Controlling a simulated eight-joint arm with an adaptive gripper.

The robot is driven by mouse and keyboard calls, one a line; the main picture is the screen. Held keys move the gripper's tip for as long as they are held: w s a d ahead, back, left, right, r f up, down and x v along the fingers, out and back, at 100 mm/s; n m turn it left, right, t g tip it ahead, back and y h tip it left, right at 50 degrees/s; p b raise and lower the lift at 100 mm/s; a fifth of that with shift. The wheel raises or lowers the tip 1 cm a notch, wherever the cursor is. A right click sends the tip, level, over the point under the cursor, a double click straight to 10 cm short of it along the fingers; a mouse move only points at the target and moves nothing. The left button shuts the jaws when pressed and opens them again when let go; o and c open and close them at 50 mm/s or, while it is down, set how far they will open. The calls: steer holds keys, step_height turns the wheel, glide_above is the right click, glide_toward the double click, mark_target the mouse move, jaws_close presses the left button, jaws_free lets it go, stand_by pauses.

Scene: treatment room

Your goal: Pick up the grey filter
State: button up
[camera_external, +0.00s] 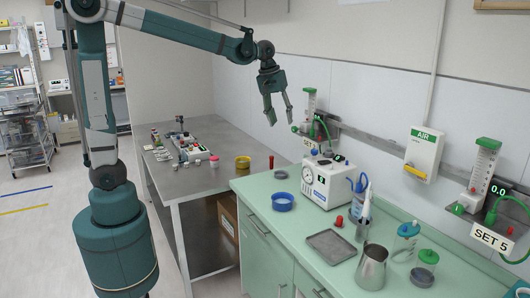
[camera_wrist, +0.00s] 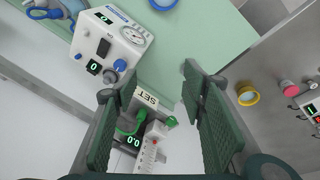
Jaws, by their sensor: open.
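A low round dark grey piece (camera_external: 422,276) lies on the green counter (camera_external: 250,184) at the front right, in front of the green-capped jar; it may be the grey filter, but I cannot tell for sure. A small grey round piece (camera_external: 280,174) lies at the counter's back edge. I do not make out the front-right piece in the wrist view. My gripper (camera_external: 280,118) hangs high above the back left of the counter, open and empty, far from the front-right piece. Its two spread dark green fingers also show in the wrist view (camera_wrist: 148,84).
A white gauge unit (camera_external: 327,181) stands on the counter, with a blue bowl (camera_external: 282,202) to its left. A grey tray (camera_external: 331,246), a metal jug (camera_external: 371,267), a bottle (camera_external: 406,241) and a green-capped jar (camera_external: 428,260) crowd the front. Wall flowmeters (camera_external: 482,176) jut out behind.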

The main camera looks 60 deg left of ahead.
steer(key=w+d+f+n+g+p, duration=0.1)
steer(key=w+d, duration=0.1)
steer(key=w, duration=0.4)
steer(key=w+d+f+n+p, duration=0.1)
steer(key=w+d+n+p, duration=0.1)
steer(key=w, duration=0.4)
steer(key=n+g+p, duration=0.2)
steer(key=p, duration=0.1)
glide_above(329, 148)
steer(key=f, duration=0.5)
steer(key=shift+s+a, duration=0.1)
steer(key=shift+a, duration=0.2)
steer(key=shift+w+d+f, duration=0.25)
steer(key=shift+w+f, duration=0.15)
steer(key=shift+f, duration=0.05)
steer(key=shift+f, duration=1.3)
steer(key=shift+a+f, duration=0.2)
steer(key=shift+f, duration=2.4)
steer(key=c, duration=0.9)
